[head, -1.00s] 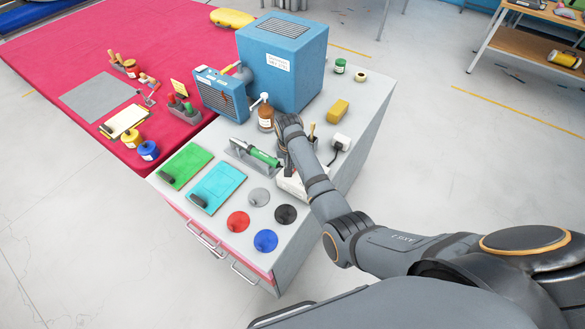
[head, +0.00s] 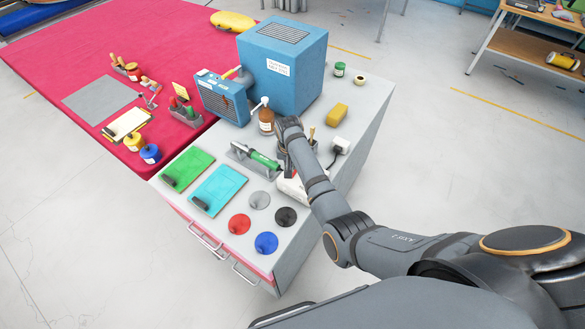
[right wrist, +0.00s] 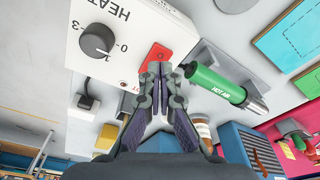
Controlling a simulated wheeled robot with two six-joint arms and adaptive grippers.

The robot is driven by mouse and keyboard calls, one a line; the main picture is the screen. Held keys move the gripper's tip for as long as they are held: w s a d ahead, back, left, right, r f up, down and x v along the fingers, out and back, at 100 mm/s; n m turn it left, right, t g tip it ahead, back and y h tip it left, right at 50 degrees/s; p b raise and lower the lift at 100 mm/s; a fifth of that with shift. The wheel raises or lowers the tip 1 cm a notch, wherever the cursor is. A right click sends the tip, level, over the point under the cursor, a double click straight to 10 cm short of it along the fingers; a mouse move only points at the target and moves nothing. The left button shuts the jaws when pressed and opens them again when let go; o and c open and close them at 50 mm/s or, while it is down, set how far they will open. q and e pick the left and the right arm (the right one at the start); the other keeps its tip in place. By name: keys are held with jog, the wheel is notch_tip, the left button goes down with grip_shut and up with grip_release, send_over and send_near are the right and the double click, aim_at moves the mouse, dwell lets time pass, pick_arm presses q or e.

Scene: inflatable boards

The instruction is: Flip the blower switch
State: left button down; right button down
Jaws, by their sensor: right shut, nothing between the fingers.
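A white control box (right wrist: 118,28) with a black dial and the word HEAT fills the upper left of the right wrist view. It also shows in the head view (head: 290,188), partly hidden behind my right arm. A red switch (right wrist: 157,55) is set in the box's face beside the dial. My right gripper (right wrist: 160,70) is shut and empty, with its fingertips over the red switch's lower edge. I cannot tell whether they touch it. In the head view my right gripper (head: 287,168) points down at the box. The switch is hidden there. My left gripper is not in view.
A green hot-air tool (right wrist: 215,84) lies in its grey holder close beside the box. A brown bottle (head: 266,121), a blue cabinet (head: 305,75) and a yellow block (head: 337,113) stand farther back. Coloured discs and boards lie in front on the grey bench top (head: 365,115).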

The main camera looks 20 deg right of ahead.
notch_tip(320, 180, up, 3)
jog(key=shift+f+p, duration=0.1)
jog(key=shift+p, duration=1.1)
notch_tip(320, 180, up, 2)
jog(key=shift+p, duration=0.6)
